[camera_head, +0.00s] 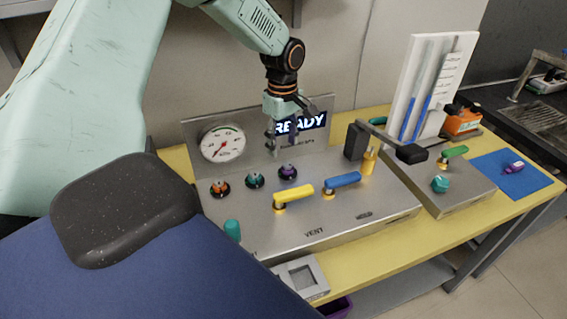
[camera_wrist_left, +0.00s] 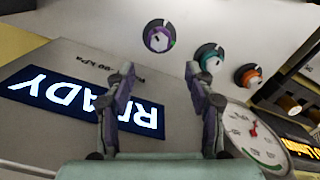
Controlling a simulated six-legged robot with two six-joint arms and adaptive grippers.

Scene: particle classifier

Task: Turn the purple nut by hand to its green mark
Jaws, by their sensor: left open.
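The purple nut (camera_head: 288,171) is the rightmost of three round knobs on the metal panel, on a black base. In the left wrist view the purple nut (camera_wrist_left: 157,37) shows a pale line on its face, and a small green mark (camera_wrist_left: 173,43) sits at the right edge of its base. My left gripper (camera_head: 282,148) is open and empty, above and behind the nut in front of the READY display. In the left wrist view its two fingertips (camera_wrist_left: 160,70) are spread apart, with the nut beyond them and not between them. My right gripper is not in view.
A teal nut (camera_head: 255,180) and an orange nut (camera_head: 220,188) stand left of the purple one. The READY display (camera_head: 301,124) and a round gauge (camera_head: 223,144) are behind.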

